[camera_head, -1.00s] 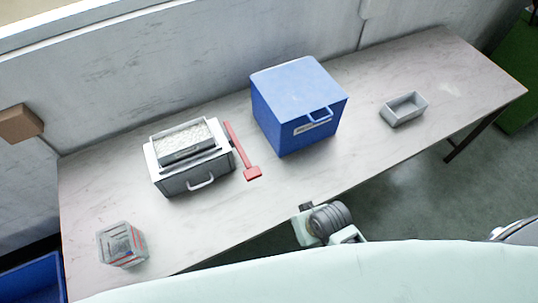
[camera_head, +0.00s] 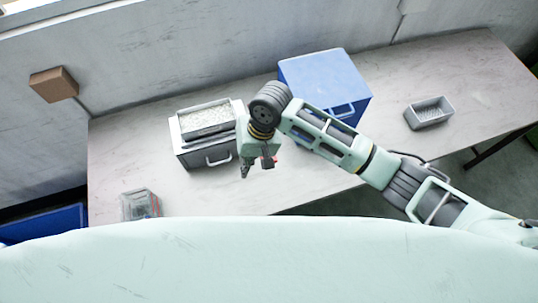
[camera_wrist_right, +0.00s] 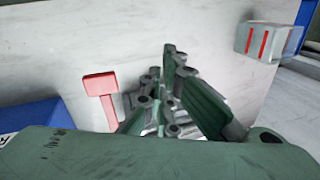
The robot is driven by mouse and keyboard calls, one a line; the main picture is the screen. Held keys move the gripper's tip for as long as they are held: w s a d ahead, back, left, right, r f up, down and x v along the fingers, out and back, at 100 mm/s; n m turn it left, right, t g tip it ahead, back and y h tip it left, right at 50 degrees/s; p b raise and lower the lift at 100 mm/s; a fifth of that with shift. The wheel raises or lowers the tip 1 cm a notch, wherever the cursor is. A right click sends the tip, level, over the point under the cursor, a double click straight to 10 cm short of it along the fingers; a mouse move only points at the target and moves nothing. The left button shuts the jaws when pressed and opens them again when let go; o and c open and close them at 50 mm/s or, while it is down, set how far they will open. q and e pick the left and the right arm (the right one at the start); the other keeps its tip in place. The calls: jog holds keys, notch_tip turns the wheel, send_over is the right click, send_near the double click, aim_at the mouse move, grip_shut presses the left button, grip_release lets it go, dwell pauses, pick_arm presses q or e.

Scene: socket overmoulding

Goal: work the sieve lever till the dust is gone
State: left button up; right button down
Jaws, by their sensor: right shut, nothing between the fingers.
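The sieve (camera_head: 206,150) is a grey box with a front handle and a top tray of white grains (camera_head: 206,117). Its red lever (camera_wrist_right: 101,88) shows beside my fingers in the wrist view. In the head view the arm hides most of the lever; only a bit of red (camera_head: 276,160) shows. My right gripper (camera_head: 245,170) is over the table at the sieve's right front. In the wrist view its fingertips (camera_wrist_right: 172,52) are together and empty, apart from the lever's paddle in the picture. I cannot tell if they touch the lever's stem. My left gripper is out of view.
A blue box (camera_head: 325,75) stands behind my right forearm. A small grey tray (camera_head: 429,114) with a speckled inside is farther right. A clear box with red stripes (camera_wrist_right: 265,42) stands at the table's front left in the head view (camera_head: 140,204). The table between it and the sieve is clear.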

jog(key=w+d+r+m+h, duration=0.2)
jog(key=w+d+m+h, duration=0.1)
jog(key=w+d, duration=0.3)
jog(key=shift+w+r, duration=0.3)
jog(key=shift+w, duration=0.05)
jog(key=f+b, duration=0.4)
jog(key=b, duration=0.1)
jog(key=f+b, duration=0.2)
jog(key=f, duration=0.1)
jog(key=shift+s+b, duration=0.3)
